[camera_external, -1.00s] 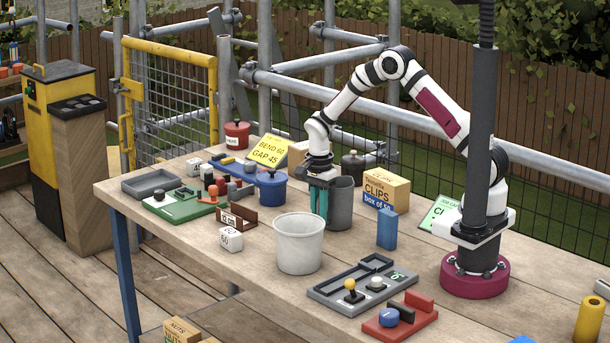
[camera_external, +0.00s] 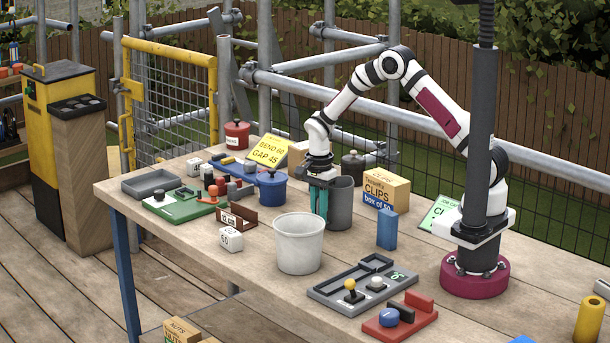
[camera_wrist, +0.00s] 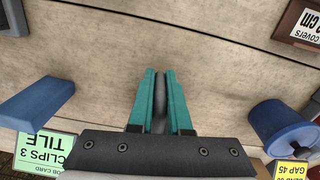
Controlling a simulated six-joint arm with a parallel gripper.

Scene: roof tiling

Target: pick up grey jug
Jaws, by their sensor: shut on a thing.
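The grey jug (camera_external: 341,205) stands upright on the wooden table in the external view, just right of my gripper's fingers. My gripper (camera_external: 319,206) points straight down with teal fingers beside the jug. In the wrist view my gripper (camera_wrist: 159,76) has its fingers closed on a narrow dark grey part (camera_wrist: 160,93), which looks like the jug's handle or edge. The jug's body is hidden in the wrist view behind the gripper's dark mount. The jug appears to rest on the table, not raised.
A pale bucket (camera_external: 299,244) stands close in front. A blue pot (camera_external: 271,190) is to the left. A clips box (camera_external: 386,190) and a blue block (camera_external: 387,229) stand to the right. A dark lidded pot (camera_external: 353,166) is behind. Trays (camera_external: 341,291) lie nearer the front edge.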

